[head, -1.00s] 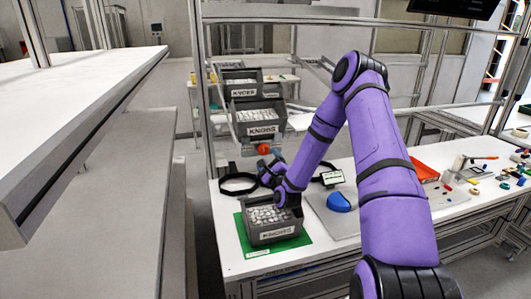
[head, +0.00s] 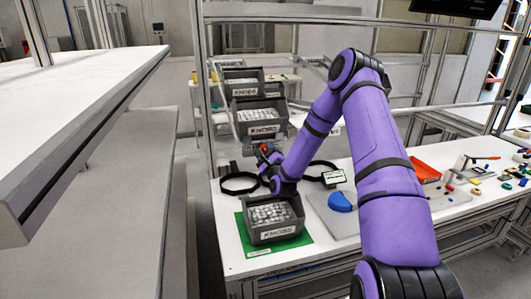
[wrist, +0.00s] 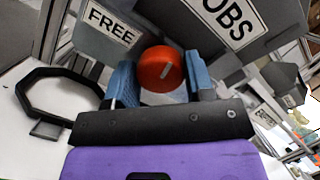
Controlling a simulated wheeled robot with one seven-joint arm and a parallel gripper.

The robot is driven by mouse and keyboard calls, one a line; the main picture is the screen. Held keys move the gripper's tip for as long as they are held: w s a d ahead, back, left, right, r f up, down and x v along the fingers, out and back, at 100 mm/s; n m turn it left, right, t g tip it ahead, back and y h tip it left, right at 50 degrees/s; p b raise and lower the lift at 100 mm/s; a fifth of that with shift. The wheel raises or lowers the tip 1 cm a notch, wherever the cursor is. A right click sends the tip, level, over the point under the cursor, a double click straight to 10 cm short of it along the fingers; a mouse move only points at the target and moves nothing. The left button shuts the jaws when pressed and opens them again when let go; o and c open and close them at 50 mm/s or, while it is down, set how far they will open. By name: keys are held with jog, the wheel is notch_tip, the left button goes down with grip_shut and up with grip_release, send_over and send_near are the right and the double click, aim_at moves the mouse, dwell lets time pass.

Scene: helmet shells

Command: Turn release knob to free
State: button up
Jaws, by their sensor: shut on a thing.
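The mark is tilted, leaning up to the right. My gripper (wrist: 161,80) has its two blue fingers on either side of the knob and is shut on it. A FREE label (wrist: 112,25) is on a grey surface up and left of the knob. In the head view the knob (head: 265,148) is small and partly hidden by my gripper (head: 266,155), below the lower KNOBS bin of the rack.
A grey bin of pale knobs (head: 273,237) stands on a green mat (head: 306,240) below my wrist. A black strap ring (wrist: 28,100) lies left of the gripper. A blue shell (head: 340,202) and red tray (head: 424,172) are to the right. KNOBS bins (head: 262,131) rise behind.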

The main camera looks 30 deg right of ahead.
jog(key=shift+n, duration=0.3)
jog(key=shift+f+n+g+y, duration=0.1)
jog(key=shift+n+g+y, duration=0.2)
jog(key=shift+n, duration=2.6)
jog(key=o, duration=0.9)
jog(key=v, duration=1.1)
jog(key=shift+f, duration=0.1)
